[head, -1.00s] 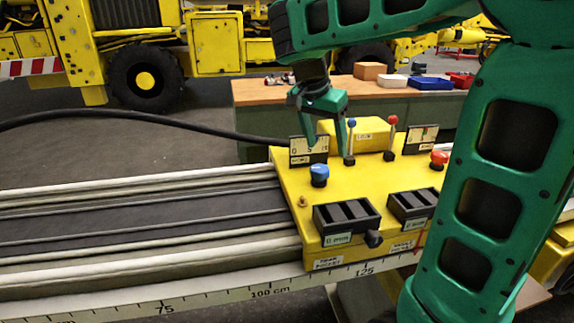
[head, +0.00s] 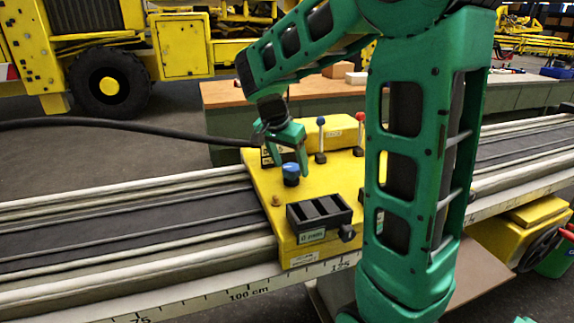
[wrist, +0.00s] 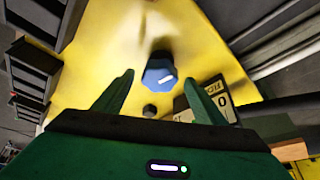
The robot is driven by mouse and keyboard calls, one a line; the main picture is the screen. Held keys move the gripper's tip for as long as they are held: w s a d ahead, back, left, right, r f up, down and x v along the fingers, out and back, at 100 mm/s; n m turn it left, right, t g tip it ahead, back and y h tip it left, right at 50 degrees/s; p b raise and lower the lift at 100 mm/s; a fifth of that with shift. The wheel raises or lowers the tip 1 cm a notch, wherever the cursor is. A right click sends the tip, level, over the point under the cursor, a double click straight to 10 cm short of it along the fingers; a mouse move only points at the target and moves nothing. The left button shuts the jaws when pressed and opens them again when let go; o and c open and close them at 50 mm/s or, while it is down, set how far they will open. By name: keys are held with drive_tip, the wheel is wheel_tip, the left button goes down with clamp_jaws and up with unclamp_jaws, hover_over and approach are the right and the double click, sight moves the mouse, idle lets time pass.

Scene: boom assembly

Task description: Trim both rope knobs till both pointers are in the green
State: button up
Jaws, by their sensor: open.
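The blue knob (head: 291,176) sits on the yellow console (head: 268,213). My gripper (head: 290,163) is open just above and behind it. In the wrist view the blue knob (wrist: 160,73), with a white index line, lies between and beyond my open fingertips (wrist: 155,88), and I see no contact. The left gauge (head: 268,156) is mostly hidden by my gripper. The red knob and right gauge are hidden behind my arm in the head view.
A blue-tipped lever (head: 320,136) and a red-tipped lever (head: 360,130) stand near my gripper. A black slotted tray (head: 319,212) is on the console's front. A rail with a centimetre scale (head: 245,291) runs below. A wooden bench (head: 230,94) stands behind.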

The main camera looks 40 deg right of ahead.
drive_tip(key=shift+f, duration=0.1)
drive_tip(key=shift+c, duration=0.6)
drive_tip(key=c, duration=0.9)
drive_tip(key=shift+n, duration=0.3)
drive_tip(key=n, duration=0.2)
drive_tip(key=n+t, duration=0.1)
drive_tip(key=shift+s+d+n+t+y, duration=0.1)
drive_tip(key=shift+d+n+t+y, duration=0.05)
drive_tip(key=shift+n+t+y, duration=0.2)
drive_tip(key=n+t+y, duration=0.1)
drive_tip(key=n, duration=0.2)
drive_tip(key=shift+n, duration=0.35)
drive_tip(key=n, duration=0.2)
drive_tip(key=n+y, duration=0.1)
drive_tip(key=shift+d+n+y, duration=0.2)
drive_tip(key=shift+n+y, duration=0.05)
drive_tip(key=shift+n, duration=0.15)
drive_tip(key=shift+d+n+t+y, duration=0.15)
drive_tip(key=shift+n+y, duration=0.25)
drive_tip(key=shift+n, duration=0.6)
drive_tip(key=shift+a+n+t+y, duration=0.1)
drive_tip(key=shift+n+y, duration=0.3)
drive_tip(key=shift+n, duration=0.6)
